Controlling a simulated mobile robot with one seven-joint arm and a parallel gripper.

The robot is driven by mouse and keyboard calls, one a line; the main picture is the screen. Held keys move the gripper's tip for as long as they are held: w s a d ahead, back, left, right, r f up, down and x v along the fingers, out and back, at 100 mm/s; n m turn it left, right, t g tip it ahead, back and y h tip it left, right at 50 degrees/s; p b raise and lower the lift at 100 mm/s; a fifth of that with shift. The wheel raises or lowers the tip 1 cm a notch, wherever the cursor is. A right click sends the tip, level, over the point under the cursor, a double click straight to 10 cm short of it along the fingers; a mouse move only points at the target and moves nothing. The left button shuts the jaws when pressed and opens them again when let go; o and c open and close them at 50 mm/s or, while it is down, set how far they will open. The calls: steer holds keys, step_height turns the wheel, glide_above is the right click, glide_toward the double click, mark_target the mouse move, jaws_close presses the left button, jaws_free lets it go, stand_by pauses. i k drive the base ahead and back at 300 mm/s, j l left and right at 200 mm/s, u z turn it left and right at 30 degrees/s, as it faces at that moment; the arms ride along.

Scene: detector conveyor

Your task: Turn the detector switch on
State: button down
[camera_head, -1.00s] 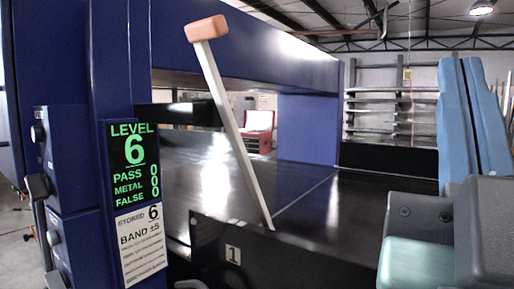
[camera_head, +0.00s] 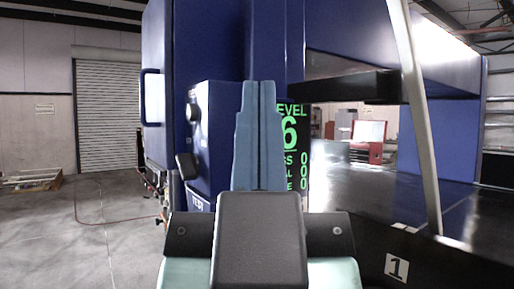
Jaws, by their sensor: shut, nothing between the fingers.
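The detector is a tall blue machine (camera_head: 224,50). On its side is a blue control box (camera_head: 217,115) with a round dark knob (camera_head: 193,112) near the top. A black paddle-like switch lever (camera_head: 186,166) sticks out lower on the box's left edge; its on or off position cannot be told. A partly visible "TEST" label (camera_head: 198,203) is below it. My gripper (camera_head: 258,88) is shut and empty, its light-blue fingers upright in front of the box's right edge, right of the lever. It hides part of the green display (camera_head: 295,130), which reads level 6.
A pale pole (camera_head: 418,120) stands at the right beside the black conveyor (camera_head: 350,195). Open concrete floor (camera_head: 110,235) with a red hose lies left, before a roller door (camera_head: 107,115).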

mark_target(188, 165)
steer(key=i+j+z, duration=0.25)
steer(key=i+j, duration=0.15)
steer(key=j, duration=0.2)
steer(key=i+j+z, duration=0.1)
steer(key=j, duration=0.25)
steer(key=l+u, duration=0.5)
steer(key=l, duration=0.3)
